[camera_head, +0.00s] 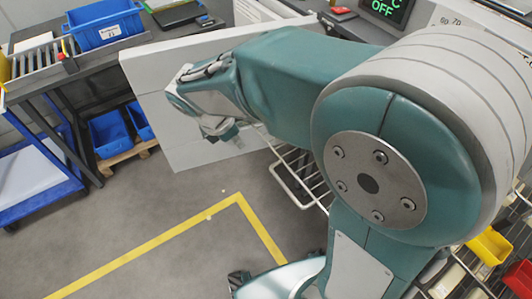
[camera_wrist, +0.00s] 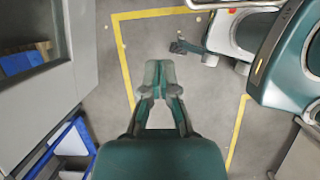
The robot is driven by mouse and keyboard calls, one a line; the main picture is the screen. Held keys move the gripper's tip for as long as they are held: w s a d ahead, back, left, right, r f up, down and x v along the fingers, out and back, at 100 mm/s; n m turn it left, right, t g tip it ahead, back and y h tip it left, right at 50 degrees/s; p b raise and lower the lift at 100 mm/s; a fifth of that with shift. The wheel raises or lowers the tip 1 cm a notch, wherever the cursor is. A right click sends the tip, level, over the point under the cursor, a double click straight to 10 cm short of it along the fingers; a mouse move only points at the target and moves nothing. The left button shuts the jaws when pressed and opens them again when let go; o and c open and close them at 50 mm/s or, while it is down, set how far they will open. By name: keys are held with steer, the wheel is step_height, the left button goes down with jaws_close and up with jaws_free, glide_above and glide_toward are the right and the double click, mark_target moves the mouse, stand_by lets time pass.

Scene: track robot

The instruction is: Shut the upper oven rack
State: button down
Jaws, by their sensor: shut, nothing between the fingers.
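A wire oven rack (camera_head: 289,190) sticks out from the oven in the head view, partly hidden behind my arm. I cannot tell from its visible part whether it is the upper one. The pale oven door (camera_head: 165,110) stands open to the left of it. My gripper (camera_head: 222,134) is in front of the door, left of the rack's visible end, and looks apart from the rack. In the wrist view my gripper (camera_wrist: 160,68) is shut and empty, with floor behind its fingertips. The rack is not clearly visible in that view.
A workbench with a blue bin (camera_head: 104,24) is at the upper left, above blue bins (camera_head: 110,133) on a pallet. A blue cart (camera_head: 30,180) stands at the far left. Yellow tape (camera_head: 150,245) marks open floor. A display (camera_head: 383,8) reads OFF.

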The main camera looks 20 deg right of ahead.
steer(key=w+d+f, duration=0.2)
steer(key=d+f, duration=0.5)
steer(key=f, duration=0.2)
steer(key=shift+w+d+f+n, duration=0.15)
steer(key=shift+w+f+n, duration=0.15)
steer(key=shift+f, duration=0.05)
steer(key=shift+d, duration=0.1)
steer(key=w+d, duration=0.3)
steer(key=d, duration=0.6)
steer(key=w+d, duration=0.2)
steer(key=d, duration=0.6)
steer(key=w+d, duration=0.3)
steer(key=d, duration=0.6)
steer(key=shift+w+d, duration=0.35)
